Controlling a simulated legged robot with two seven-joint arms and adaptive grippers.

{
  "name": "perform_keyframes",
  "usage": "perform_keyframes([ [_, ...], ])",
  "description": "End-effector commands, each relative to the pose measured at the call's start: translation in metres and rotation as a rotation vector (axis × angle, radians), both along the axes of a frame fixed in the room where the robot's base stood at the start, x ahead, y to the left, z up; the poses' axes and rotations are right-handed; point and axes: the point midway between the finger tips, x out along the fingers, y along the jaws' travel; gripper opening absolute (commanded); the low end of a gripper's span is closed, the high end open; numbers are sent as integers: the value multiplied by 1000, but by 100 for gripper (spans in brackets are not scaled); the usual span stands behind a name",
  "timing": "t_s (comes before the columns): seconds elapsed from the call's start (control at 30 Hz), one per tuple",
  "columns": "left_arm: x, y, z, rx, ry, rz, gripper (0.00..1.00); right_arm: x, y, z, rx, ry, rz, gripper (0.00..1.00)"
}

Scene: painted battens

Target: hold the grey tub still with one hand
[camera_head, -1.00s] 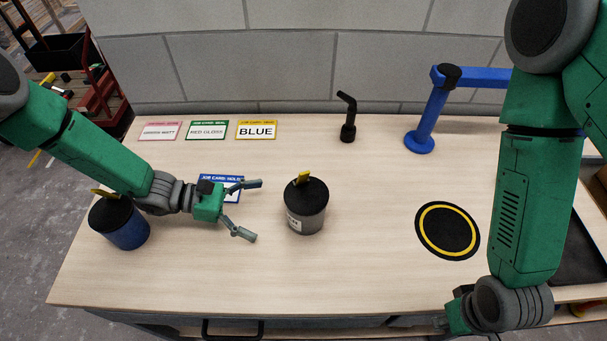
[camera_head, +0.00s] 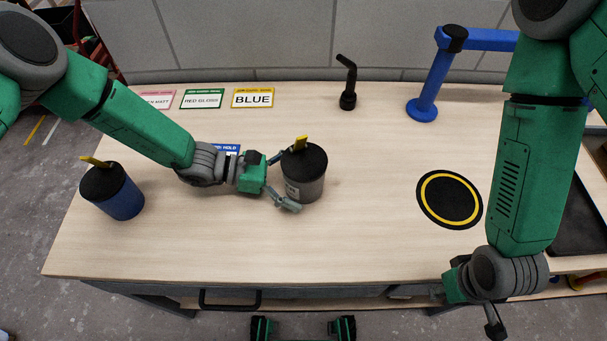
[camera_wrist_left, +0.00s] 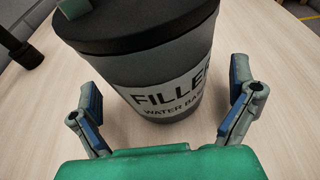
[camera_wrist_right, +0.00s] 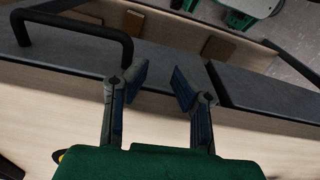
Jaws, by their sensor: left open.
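The grey tub (camera_head: 305,187) stands upright on the bench, with a black lid and a yellow piece sticking up from it. In the left wrist view its label reads "FILLER" and "WATER BA…" on the tub (camera_wrist_left: 150,72). My left gripper (camera_head: 283,183) is open at the tub's left side, its fingers to either side of the near wall. In the left wrist view the open fingers (camera_wrist_left: 168,108) flank the tub, with gaps showing on both sides. My right gripper (camera_wrist_right: 160,85) is open and empty at the bench's front edge, low at the right in the head view.
A blue tub (camera_head: 118,198) with a black lid stands at the left. Job cards (camera_head: 253,98) lie at the back. A black angled tool (camera_head: 347,85) and a blue stand (camera_head: 428,85) are behind. A black disc with a yellow ring (camera_head: 450,198) lies on clear bench at right.

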Motion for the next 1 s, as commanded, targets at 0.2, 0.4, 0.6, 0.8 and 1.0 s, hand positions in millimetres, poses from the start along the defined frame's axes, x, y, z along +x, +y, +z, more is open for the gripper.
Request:
perform_keyframes([
  [0.2,0,-4,-1,2,0,0,100,0,0,-2,0,0,0,23],
  [0.4,0,-4,-1,1,0,0,89,0,0,-2,0,-1,0,23],
  [0.6,0,-4,-1,1,0,0,57,0,0,-2,0,-1,0,23],
  [0.8,0,-4,-1,1,0,0,57,0,0,-2,0,-1,0,23],
  [1.0,0,-4,-1,1,0,0,57,0,0,-2,0,-1,0,23],
])
